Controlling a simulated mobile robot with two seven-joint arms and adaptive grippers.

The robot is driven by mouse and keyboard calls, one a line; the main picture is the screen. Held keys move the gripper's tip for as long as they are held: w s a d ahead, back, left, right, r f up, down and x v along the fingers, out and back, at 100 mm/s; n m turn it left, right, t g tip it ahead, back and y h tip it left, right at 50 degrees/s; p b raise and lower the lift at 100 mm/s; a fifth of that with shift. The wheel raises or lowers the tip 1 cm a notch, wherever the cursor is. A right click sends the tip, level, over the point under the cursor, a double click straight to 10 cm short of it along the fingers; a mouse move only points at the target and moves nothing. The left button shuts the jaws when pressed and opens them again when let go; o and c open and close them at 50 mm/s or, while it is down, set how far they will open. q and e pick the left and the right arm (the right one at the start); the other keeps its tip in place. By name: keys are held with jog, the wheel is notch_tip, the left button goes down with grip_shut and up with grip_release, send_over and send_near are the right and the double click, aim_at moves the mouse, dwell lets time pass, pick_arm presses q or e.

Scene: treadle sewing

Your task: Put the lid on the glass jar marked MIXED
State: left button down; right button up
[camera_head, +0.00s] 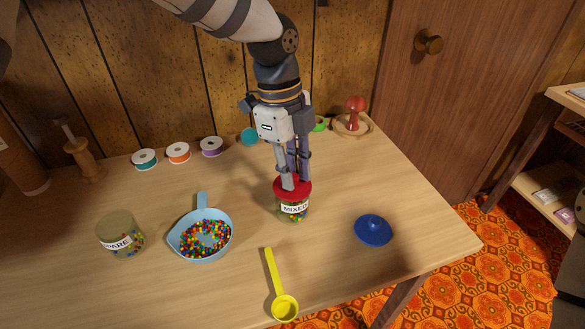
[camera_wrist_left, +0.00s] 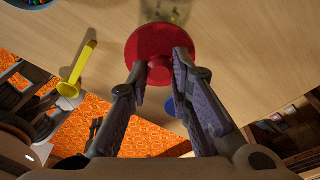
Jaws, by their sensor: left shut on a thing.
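The glass jar marked MIXED (camera_head: 294,210) stands upright on the table with coloured beads inside. A red lid (camera_head: 300,187) is at the jar's mouth in the head view; I cannot tell whether it is seated or just above the rim. My left gripper (camera_head: 291,180) points down and is shut on the lid's knob. In the left wrist view, the red lid (camera_wrist_left: 140,48) shows with its round knob between the fingertips (camera_wrist_left: 160,70), and part of a jar (camera_wrist_left: 168,10) shows beyond it. A blue lid (camera_head: 374,231) lies on the table to the right. My right gripper is not in view.
A second jar (camera_head: 117,235), its label partly reading PARE, stands at the left. A light-blue pan of beads (camera_head: 182,248) and a yellow scoop (camera_head: 273,270) lie nearer. Thread spools (camera_head: 178,152) and a red mushroom-shaped thing (camera_head: 354,112) stand along the back.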

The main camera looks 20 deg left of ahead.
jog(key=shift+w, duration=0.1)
pick_arm(q)
jog(key=c, duration=0.9)
grip_release()
jog(key=shift+r+p, duration=0.45)
jog(key=shift+r, duration=3.1)
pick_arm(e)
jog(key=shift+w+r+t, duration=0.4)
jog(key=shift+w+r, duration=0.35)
pick_arm(q)
grip_shut()
jog(key=shift+f, duration=0.1)
